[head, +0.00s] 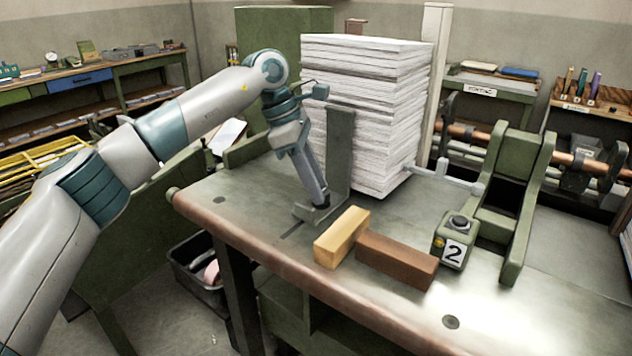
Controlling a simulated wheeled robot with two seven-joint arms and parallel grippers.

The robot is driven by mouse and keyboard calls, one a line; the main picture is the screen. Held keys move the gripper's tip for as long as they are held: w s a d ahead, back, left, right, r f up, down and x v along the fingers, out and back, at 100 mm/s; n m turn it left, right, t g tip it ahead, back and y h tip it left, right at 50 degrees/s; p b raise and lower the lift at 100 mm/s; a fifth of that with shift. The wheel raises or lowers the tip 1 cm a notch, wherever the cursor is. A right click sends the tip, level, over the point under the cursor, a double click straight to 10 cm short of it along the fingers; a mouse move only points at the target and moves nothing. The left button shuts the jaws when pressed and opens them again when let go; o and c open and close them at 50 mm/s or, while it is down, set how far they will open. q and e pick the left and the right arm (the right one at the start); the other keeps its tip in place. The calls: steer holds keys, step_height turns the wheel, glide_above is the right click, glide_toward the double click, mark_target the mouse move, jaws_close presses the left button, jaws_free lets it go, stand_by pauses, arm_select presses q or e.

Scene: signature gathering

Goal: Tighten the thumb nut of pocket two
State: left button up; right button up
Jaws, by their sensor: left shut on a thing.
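My left gripper (320,202) points down at the foot of a green upright plate (340,150) on the metal bench (240,213). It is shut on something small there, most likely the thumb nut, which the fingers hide. The plate stands against the near side of a tall stack of paper sheets (385,125). My right gripper is not in view.
A green frame (520,195) with a copper-coloured bar stands at the right. The bench's front right is clear.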

arm_select(q)
steer(key=o, duration=1)
steer(key=shift+o, duration=0.2)
steer(key=s+v, duration=0.1)
steer(key=v, duration=1.6)
steer(key=shift+w+a+r, duration=0.15)
steer(key=shift+w+r, duration=0.05)
steer(key=shift+w, duration=0.25)
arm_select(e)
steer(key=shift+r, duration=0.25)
